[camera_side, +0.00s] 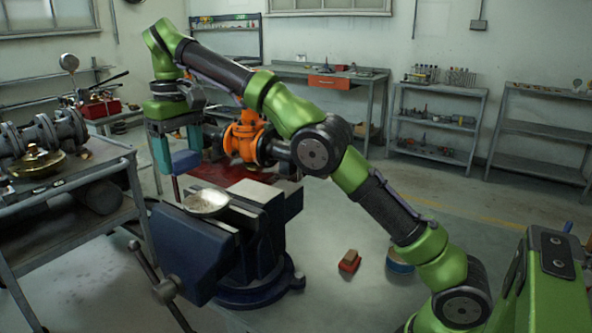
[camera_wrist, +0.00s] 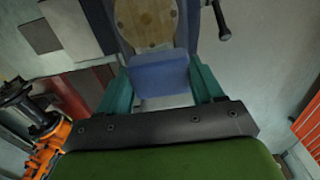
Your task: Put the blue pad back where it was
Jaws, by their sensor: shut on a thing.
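My gripper (camera_side: 178,158) has teal fingers and is shut on the blue pad (camera_side: 187,163). It holds the pad in the air, above and a little left of the blue bench vise (camera_side: 185,250). In the wrist view the dish (camera_wrist: 147,20) shows just beyond the pad. The place where the pad was cannot be told.
An orange valve (camera_side: 246,140) on a dark pipe stands behind the vise. A cart (camera_side: 60,205) with pipe fittings and a brass part is at the left. A red block (camera_side: 349,262) and a round tin (camera_side: 399,262) are on the floor to the right. Shelves line the back wall.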

